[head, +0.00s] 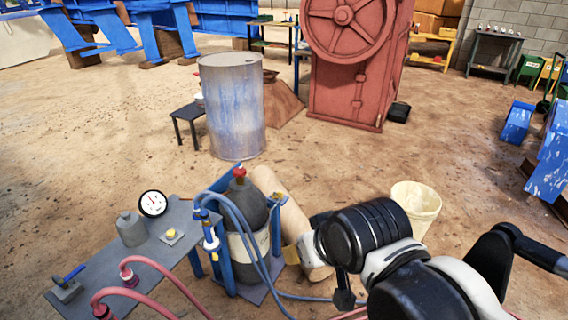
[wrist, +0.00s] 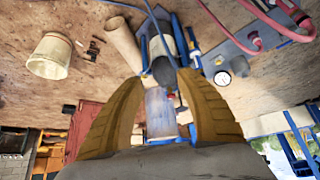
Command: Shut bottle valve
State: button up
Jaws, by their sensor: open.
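The gas bottle (head: 249,208) stands upright in a blue frame beside the grey bench, dark grey on top with a white label band. Its red valve (head: 239,172) sits on top, and I cannot tell how far it is turned. In the wrist view the bottle (wrist: 163,70) appears upside down, beyond and between my fingers; its valve is too small to make out clearly. My gripper (wrist: 159,78) is open, its two yellow-brown fingers spread with nothing between them. It looks apart from the bottle. In the head view my arm reaches in from the lower right.
Blue hoses (head: 252,236) hang by the bottle. The grey bench (head: 182,225) bears a gauge (head: 153,204) and red hoses (head: 150,263). A tan roll (head: 287,205) lies right of the bottle, near a cream bucket (head: 417,205). A blue drum (head: 232,105) stands behind.

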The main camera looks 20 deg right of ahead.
aim_at(239, 172)
jog(key=i+z, duration=0.35)
jog(key=i, duration=0.85)
